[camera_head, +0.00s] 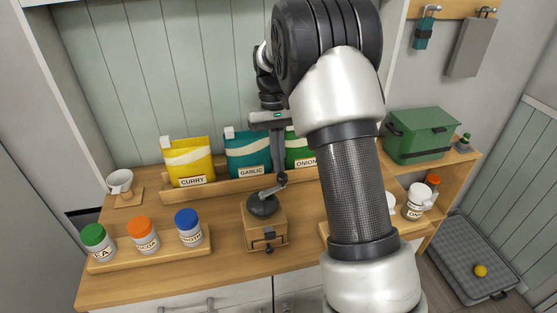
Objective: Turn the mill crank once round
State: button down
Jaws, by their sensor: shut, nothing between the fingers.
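The mill is a wooden box (266,235) with a dark round top (262,206), standing near the middle of the counter. Its crank (269,191) rises from the top towards the upper right and ends in a dark knob (282,179). My gripper (278,170) points down from above, with its shut fingers right at the knob. I cannot tell whether they touch it. Nothing shows between the fingers. My arm comes in from the front right and hides part of the counter to the right of the mill.
Yellow curry (189,161), teal garlic (247,152) and green onion (299,149) bags stand in a rack behind the mill. A jar tray (150,252) lies left, a white cup (120,182) behind it. A green box (420,134) stands right. The counter's front edge is close to the mill.

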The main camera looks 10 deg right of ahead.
jog(key=shift+d, duration=0.1)
dwell(0.3)
jog(key=shift+s+d+m, duration=0.15)
jog(key=shift+s+m, duration=0.05)
jog(key=shift+m, duration=0.2)
jog(key=shift+s+d+m+y, duration=0.3)
jog(key=shift+s+m, duration=0.25)
jog(key=shift+m, duration=0.35)
jog(key=shift+s+d+m+y, duration=0.3)
jog(key=shift+s+m, duration=0.25)
jog(key=shift+m, duration=0.35)
jog(key=shift+s+d+m+y, duration=0.25)
jog(key=shift+s+m, duration=0.3)
jog(key=shift+m, duration=0.35)
jog(key=shift+p, duration=0.3)
